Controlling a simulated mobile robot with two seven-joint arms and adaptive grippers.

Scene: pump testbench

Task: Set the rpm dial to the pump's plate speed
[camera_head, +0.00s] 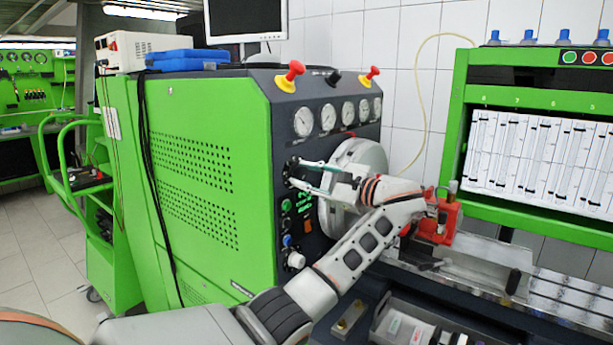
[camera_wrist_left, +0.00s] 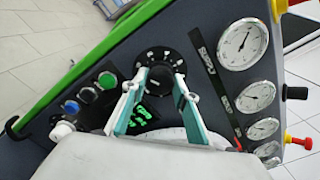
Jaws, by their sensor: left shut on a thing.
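The rpm dial (camera_wrist_left: 160,57), a black disc with pale marks, sits on the dark control panel in the left wrist view. Its black knob shows between the teal fingers of my left gripper (camera_wrist_left: 161,76), which is shut on it. In the head view my left gripper (camera_head: 293,173) reaches the panel's left part, its fingertips at the dial. Green digits (camera_wrist_left: 145,111) glow beside the dial, partly behind the fingers; I cannot read them surely. A red unit (camera_head: 440,218), perhaps the pump, stands on the bench behind my arm. No readable speed plate shows. My right gripper is out of view.
Several gauges (camera_head: 328,117) line the panel above. Coloured buttons (camera_wrist_left: 88,95) lie beside the dial. A red mushroom button (camera_head: 290,75) stands on top of the green cabinet (camera_head: 205,170). A round pale disc (camera_head: 362,160) is close behind my gripper.

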